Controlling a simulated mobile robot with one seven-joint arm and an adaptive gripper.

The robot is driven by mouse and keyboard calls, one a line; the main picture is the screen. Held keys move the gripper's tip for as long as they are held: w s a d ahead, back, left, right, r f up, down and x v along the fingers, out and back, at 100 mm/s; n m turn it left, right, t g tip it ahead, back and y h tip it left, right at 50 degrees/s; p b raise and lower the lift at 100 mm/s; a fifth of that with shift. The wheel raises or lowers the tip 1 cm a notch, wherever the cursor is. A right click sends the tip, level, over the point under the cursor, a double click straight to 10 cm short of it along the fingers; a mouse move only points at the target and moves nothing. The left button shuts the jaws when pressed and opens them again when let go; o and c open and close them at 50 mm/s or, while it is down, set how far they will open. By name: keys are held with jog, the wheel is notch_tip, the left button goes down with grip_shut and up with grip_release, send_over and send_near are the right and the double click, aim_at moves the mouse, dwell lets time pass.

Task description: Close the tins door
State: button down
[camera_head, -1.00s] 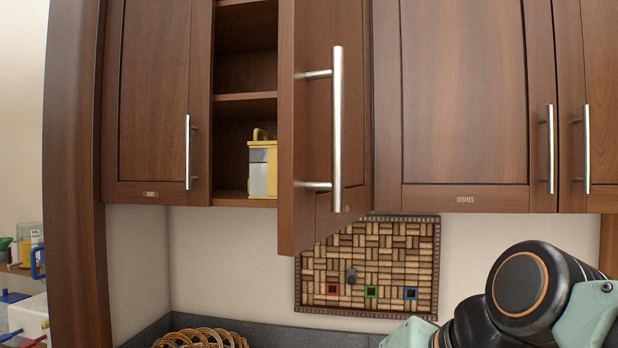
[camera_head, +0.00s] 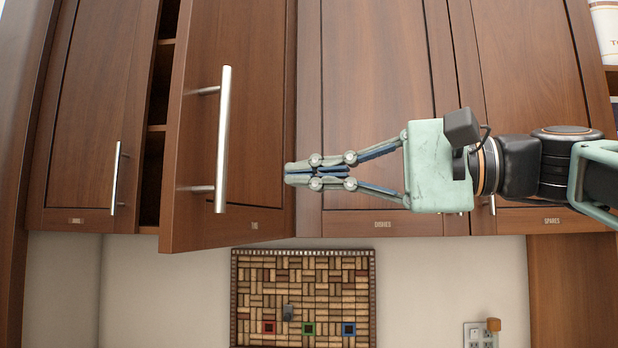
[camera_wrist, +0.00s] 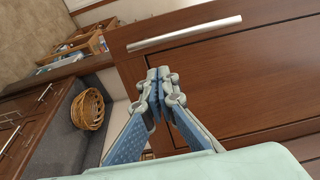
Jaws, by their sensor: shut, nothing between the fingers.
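The tins door (camera_head: 240,140) is a brown wooden cabinet door standing ajar, with its free edge at the left and a long vertical metal handle (camera_head: 222,140). Its small label is too small to read surely. My gripper (camera_head: 287,174) is shut and empty, pointing left in front of the door's right side, well right of the handle. Whether the fingertips touch the door cannot be told. In the wrist view, the shut fingertips (camera_wrist: 158,75) show against the door panel (camera_wrist: 235,80), with the handle (camera_wrist: 185,34) beyond them.
A dark shelf gap (camera_head: 158,130) shows left of the door. A closed cabinet door (camera_head: 90,120) is at the left, and the dishes door (camera_head: 375,120) is behind my gripper. A cork board (camera_head: 303,295) hangs below. A wicker basket (camera_wrist: 88,110) sits on the counter.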

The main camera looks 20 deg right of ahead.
aim_at(210, 179)
jog(key=p+x, duration=0.1)
jog(key=x, duration=0.9)
jog(key=shift+w+a, duration=0.25)
jog(key=shift+a, duration=0.1)
